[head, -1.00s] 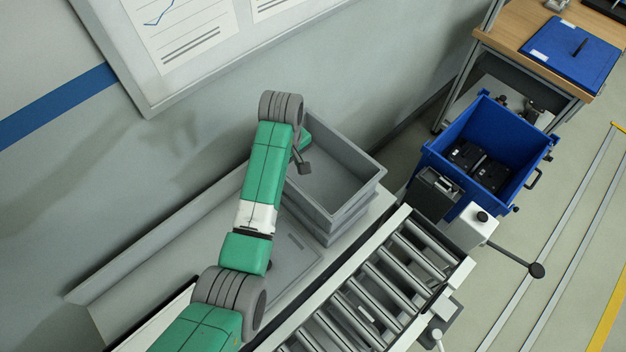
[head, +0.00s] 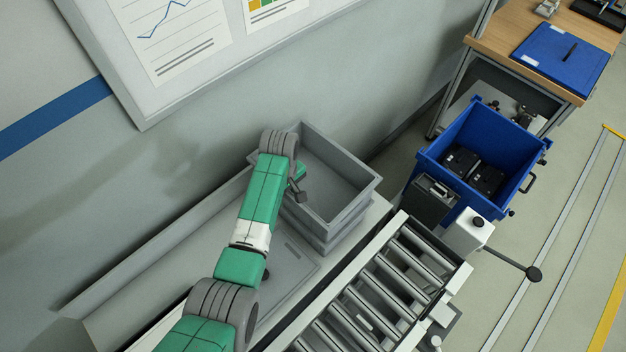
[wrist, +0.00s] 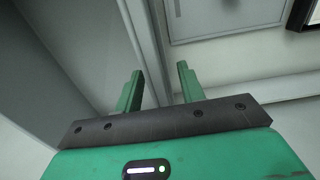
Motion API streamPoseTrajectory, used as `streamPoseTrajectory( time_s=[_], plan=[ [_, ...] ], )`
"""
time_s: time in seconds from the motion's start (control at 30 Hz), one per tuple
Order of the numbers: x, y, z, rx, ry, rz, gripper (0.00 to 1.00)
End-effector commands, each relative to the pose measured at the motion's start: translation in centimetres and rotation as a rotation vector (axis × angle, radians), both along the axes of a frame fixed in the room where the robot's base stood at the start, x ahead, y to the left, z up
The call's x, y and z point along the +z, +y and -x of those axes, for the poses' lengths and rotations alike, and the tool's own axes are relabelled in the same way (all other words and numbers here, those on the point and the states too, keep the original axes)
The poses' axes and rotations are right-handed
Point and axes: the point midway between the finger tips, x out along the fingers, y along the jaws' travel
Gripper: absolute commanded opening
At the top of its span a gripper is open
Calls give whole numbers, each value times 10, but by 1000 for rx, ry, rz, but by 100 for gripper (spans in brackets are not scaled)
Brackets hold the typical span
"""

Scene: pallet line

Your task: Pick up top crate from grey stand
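A stack of grey crates (head: 338,232) stands on the grey stand (head: 225,235) by the wall. The top crate (head: 362,200) is open and looks empty, with its left end partly hidden behind my arm. My wrist is over the left end of the top crate in the head view, where my fingers are mostly hidden. In the wrist view my gripper (wrist: 162,78) is open, with two green fingers apart. A grey panel, apparently a crate wall, fills the left side there. A pale edge runs between the fingers; I cannot tell whether they touch it.
A roller conveyor (head: 385,290) runs along the front of the stand. A blue bin (head: 480,205) with black items stands at its far end. A wooden bench (head: 570,80) is at upper right. The wall and board (head: 190,60) are close behind the stack.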

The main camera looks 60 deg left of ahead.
Motion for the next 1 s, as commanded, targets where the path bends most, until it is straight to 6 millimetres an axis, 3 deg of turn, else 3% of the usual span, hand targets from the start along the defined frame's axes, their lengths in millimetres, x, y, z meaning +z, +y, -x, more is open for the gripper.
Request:
streamPoseTrajectory(
  time_s=[0.07, 0.27, 1.0],
  plan=[
    [0, 0, 0, 0, 0, 0, 37],
    [0, 0, 0, 0, 0, 0, 0],
    [1, 0, 0, -1, 0, 0, 0]
  ],
)
